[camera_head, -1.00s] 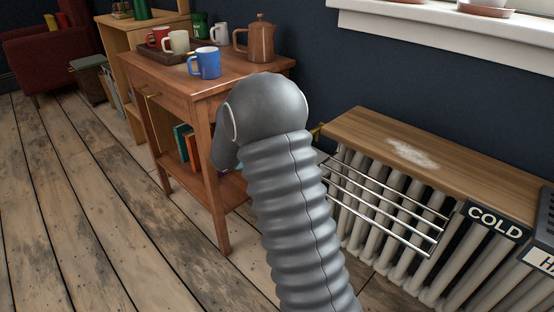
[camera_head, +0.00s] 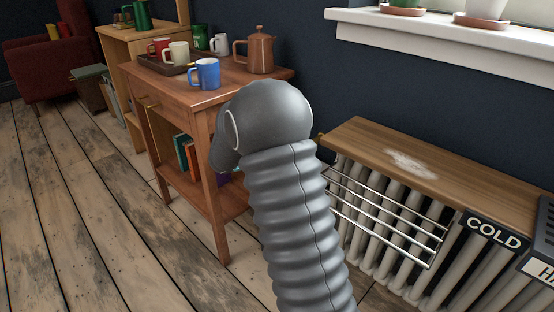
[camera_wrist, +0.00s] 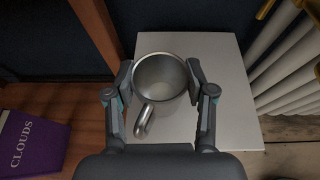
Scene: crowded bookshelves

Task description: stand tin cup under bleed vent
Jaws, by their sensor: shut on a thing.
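A grey metal tin cup (camera_wrist: 160,78) is between the fingers of my gripper (camera_wrist: 161,88) in the wrist view, its open mouth and handle showing. The fingers are shut on its sides. A white square surface (camera_wrist: 208,120) lies beneath the cup; I cannot tell if the cup touches it. A brass fitting (camera_wrist: 264,9), possibly the bleed vent, shows at the upper right, beside the radiator (camera_wrist: 290,70). In the head view a brass fitting (camera_head: 319,139) shows at the radiator's left end. My arm hides the gripper and cup there.
A wooden side table (camera_head: 200,95) with mugs and a copper pot (camera_head: 260,52) stands left of the radiator. A purple book (camera_wrist: 28,142) lies at lower left in the wrist view. A wire rack (camera_head: 385,215) juts from the radiator's front.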

